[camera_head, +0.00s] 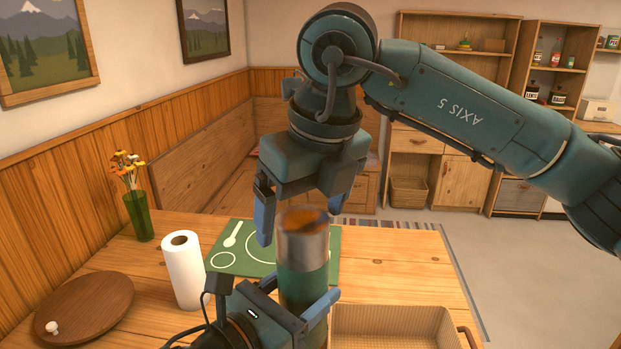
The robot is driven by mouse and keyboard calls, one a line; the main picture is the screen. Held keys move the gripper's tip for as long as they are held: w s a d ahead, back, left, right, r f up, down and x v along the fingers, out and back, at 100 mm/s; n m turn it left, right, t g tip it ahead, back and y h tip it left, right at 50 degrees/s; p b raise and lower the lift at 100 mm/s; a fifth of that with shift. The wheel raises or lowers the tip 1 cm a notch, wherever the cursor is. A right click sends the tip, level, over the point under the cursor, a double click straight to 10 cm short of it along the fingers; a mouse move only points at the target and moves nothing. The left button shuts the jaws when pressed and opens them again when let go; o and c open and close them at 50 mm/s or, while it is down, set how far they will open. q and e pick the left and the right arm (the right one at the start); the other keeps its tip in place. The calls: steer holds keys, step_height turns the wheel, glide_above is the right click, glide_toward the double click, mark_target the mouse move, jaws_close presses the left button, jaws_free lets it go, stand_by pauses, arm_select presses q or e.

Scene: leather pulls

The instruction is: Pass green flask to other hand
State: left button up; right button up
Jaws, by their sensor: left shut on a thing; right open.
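The green flask (302,262) stands upright, with a brown top, a silver-grey upper band and a green body. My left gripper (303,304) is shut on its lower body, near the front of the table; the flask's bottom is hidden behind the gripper. My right gripper (298,222) points down from above, open. Its two blue-tipped fingers are apart around the flask's top, one to the left and one to the right in the picture. I cannot tell whether either finger touches the flask.
The wooden table (390,265) holds a green placemat (330,268), a paper towel roll (184,270), a round wooden board (85,305) and a green vase with flowers (138,215). A wicker tray (395,325) is at the front right. The table's right side behind the tray is clear.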

mark_target(303, 283)
arm_select(q)
steer(key=shift+r, duration=0.1)
arm_select(e)
steer(key=x, duration=0.6)
arm_select(q)
steer(key=shift+r, duration=0.1)
arm_select(e)
steer(key=shift+s+a, duration=0.1)
steer(key=shift+a, duration=0.05)
steer(key=c, duration=1.5)
arm_select(q)
steer(key=o, duration=0.9)
steer(key=shift+d, duration=0.1)
arm_select(e)
steer(key=shift+c, duration=0.2)
arm_select(q)
steer(key=o, duration=0.4)
arm_select(e)
steer(key=shift+r, duration=0.1)
arm_select(q)
steer(key=shift+o, duration=0.2)
steer(key=shift+f, duration=0.2)
